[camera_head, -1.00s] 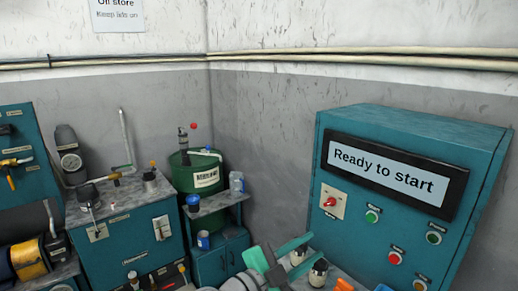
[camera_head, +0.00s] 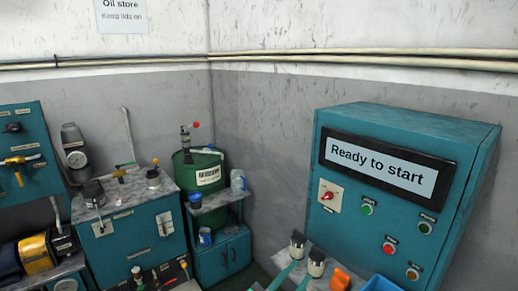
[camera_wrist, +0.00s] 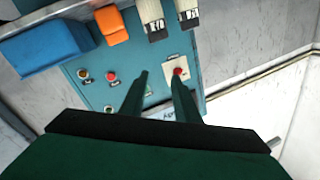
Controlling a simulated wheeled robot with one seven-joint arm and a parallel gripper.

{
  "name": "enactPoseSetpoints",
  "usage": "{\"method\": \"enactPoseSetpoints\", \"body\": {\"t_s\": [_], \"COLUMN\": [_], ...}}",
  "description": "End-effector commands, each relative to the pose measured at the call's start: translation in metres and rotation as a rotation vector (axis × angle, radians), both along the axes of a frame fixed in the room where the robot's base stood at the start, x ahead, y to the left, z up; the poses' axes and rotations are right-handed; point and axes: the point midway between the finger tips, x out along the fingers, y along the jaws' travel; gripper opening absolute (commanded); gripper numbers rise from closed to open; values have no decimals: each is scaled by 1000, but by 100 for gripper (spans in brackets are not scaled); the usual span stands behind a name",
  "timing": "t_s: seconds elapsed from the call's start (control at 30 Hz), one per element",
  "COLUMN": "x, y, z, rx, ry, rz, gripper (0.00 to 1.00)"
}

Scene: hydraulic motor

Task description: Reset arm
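My gripper (camera_head: 298,272) shows only as two teal fingertips at the bottom edge of the head view, in front of the ledge below the control cabinet (camera_head: 400,130). In the wrist view its two dark green fingers (camera_wrist: 158,76) are spread apart with nothing between them. The cabinet's display (camera_head: 385,169) reads "Ready to start". The red rotary switch (camera_head: 327,196) is on the cabinet's left side; in the wrist view its red knob (camera_wrist: 178,72) appears just past one fingertip. The rest of my arm is out of the head view.
A green drum (camera_head: 198,172) and a teal bench (camera_head: 140,225) stand to the left.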

Motion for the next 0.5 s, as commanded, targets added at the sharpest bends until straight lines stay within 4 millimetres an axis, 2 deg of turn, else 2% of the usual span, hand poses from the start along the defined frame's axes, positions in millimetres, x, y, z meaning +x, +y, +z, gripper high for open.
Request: {"method": "enactPoseSetpoints", "body": {"t_s": [0.03, 0.27, 0.5], "x": [-5, -30, -75], "y": [-1, 16, 36], "z": [-19, -90, -156], "rx": [-36, -179, -286], "ry": [38, 176, 285], "rz": [28, 197, 366], "gripper": [29, 29, 29]}}
